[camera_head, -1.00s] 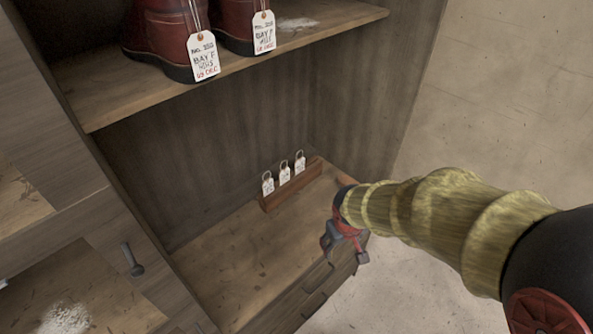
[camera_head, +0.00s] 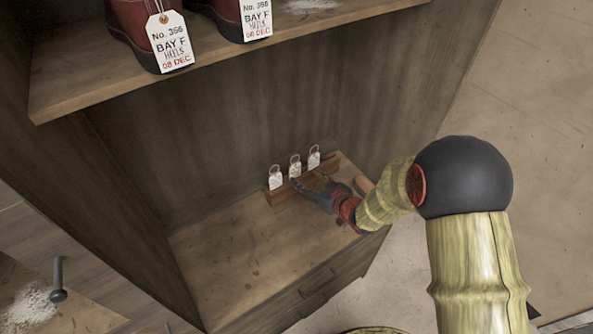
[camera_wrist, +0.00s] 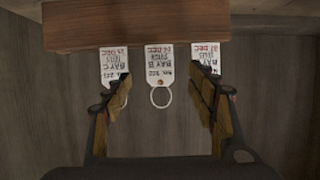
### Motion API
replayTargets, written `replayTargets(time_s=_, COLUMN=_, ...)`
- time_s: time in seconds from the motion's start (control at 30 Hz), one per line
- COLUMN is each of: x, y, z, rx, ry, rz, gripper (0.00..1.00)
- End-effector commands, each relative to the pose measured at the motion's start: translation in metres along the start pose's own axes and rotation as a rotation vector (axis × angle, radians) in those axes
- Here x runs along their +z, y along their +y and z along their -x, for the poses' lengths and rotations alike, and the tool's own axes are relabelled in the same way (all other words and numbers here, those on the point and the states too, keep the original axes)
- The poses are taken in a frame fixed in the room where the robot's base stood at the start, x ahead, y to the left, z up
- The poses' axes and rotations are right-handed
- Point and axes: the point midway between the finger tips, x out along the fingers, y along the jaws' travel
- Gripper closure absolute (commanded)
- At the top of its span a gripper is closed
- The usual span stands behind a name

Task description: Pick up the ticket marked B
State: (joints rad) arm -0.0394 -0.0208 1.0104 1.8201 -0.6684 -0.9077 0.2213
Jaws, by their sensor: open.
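Three white tickets with wire loops stand in a row in a wooden holder (camera_head: 277,199) on the lower shelf. In the wrist view they appear upside down below the holder (camera_wrist: 135,28). The middle ticket (camera_wrist: 160,64) reads BAY B and its ring hangs clear; it is also the middle one in the head view (camera_head: 295,168). The left ticket (camera_wrist: 114,62) reads BAY C. The right ticket (camera_wrist: 205,58) is partly covered by a finger and its letter is unclear. My gripper (camera_wrist: 158,80) is open, its fingers on either side of the B ticket, overlapping the outer tickets in view.
An upper shelf (camera_head: 230,57) above carries red boots (camera_head: 128,40) with BAY F tags. A cabinet side wall (camera_head: 420,90) rises at the right. A dark handle (camera_head: 58,280) sticks out at the lower left.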

Motion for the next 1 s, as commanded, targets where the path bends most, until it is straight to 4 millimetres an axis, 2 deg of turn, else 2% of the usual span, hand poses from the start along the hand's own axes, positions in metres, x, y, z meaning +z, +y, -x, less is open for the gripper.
replayTargets(time_s=0.5, x=0.005, y=0.001, z=-0.062, rx=0.0, ry=-0.003, rz=0.002, gripper=0.42)
replayTargets(time_s=0.8, x=0.003, y=0.002, z=-0.065, rx=0.002, ry=-0.002, rz=0.001, gripper=0.42)
replayTargets(time_s=1.0, x=0.003, y=0.002, z=-0.065, rx=0.002, ry=-0.002, rz=0.001, gripper=0.54)
